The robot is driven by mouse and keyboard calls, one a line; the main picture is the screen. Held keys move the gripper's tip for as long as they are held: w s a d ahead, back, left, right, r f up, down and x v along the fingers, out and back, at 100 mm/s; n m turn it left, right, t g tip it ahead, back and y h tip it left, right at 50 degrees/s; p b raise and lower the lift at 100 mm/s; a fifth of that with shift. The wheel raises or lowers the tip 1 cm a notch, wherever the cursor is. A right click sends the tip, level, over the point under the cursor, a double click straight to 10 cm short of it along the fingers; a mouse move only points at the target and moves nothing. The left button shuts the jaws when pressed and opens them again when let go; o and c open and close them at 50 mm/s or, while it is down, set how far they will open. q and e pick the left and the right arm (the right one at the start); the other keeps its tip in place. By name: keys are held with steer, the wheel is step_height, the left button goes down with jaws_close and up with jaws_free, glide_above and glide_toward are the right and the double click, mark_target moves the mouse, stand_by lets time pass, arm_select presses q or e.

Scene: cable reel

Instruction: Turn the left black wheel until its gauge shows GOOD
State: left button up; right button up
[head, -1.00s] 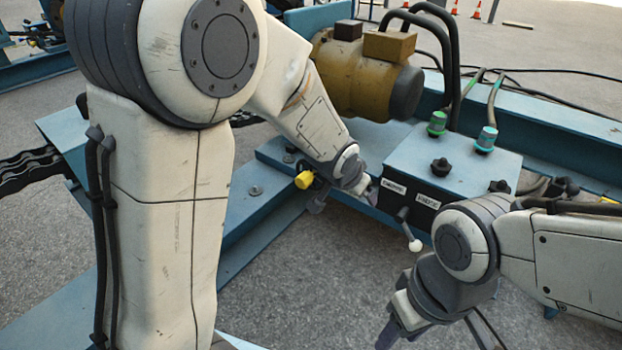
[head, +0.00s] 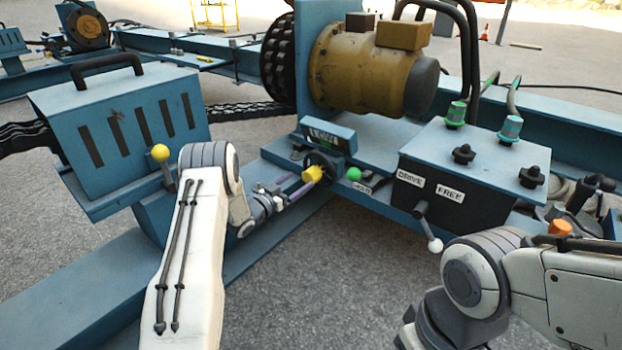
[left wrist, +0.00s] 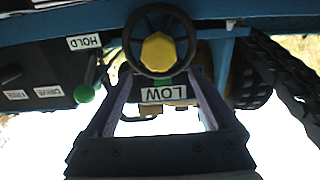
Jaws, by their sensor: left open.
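The left black wheel (head: 326,168) with a yellow hub stands on the blue frame, below a small gauge (head: 330,138). In the left wrist view the wheel (left wrist: 184,28) faces me, and the gauge (left wrist: 163,95) shows upside down and reads LOW. My left gripper (head: 288,190) is open and empty, just in front of the wheel and pointing at it. Its two fingers (left wrist: 160,76) sit either side of the wheel's near rim in that picture; I cannot tell whether they touch it. My right arm is at the lower right, its fingers cut off by the picture's edge.
A green-knobbed lever (head: 354,174) by a HOLD label is close right of the wheel. A black-fronted box (head: 455,200) labelled DRIVE and FREE has a white-knobbed lever (head: 434,244). A yellow-knobbed lever (head: 161,153) is on the left, beside a blue vented box (head: 120,115).

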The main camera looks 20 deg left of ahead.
mark_target(307, 176)
arm_select(q)
steer(key=b+x, duration=0.1)
steer(key=x, duration=0.1)
steer(key=b+x, duration=0.1)
steer(key=x, duration=0.1)
steer(key=b+x, duration=0.1)
steer(key=x, duration=0.1)
steer(key=shift+f, duration=0.25)
steer(key=shift+w+d+r+b, duration=0.1)
steer(key=shift+w+d+b, duration=0.1)
steer(key=shift+w, duration=0.15)
steer(key=shift+w+d+r+b, duration=0.1)
steer(key=shift+w+b, duration=0.1)
steer(key=shift+w, duration=0.15)
jaws_close()
steer(key=shift+s+a, duration=0.1)
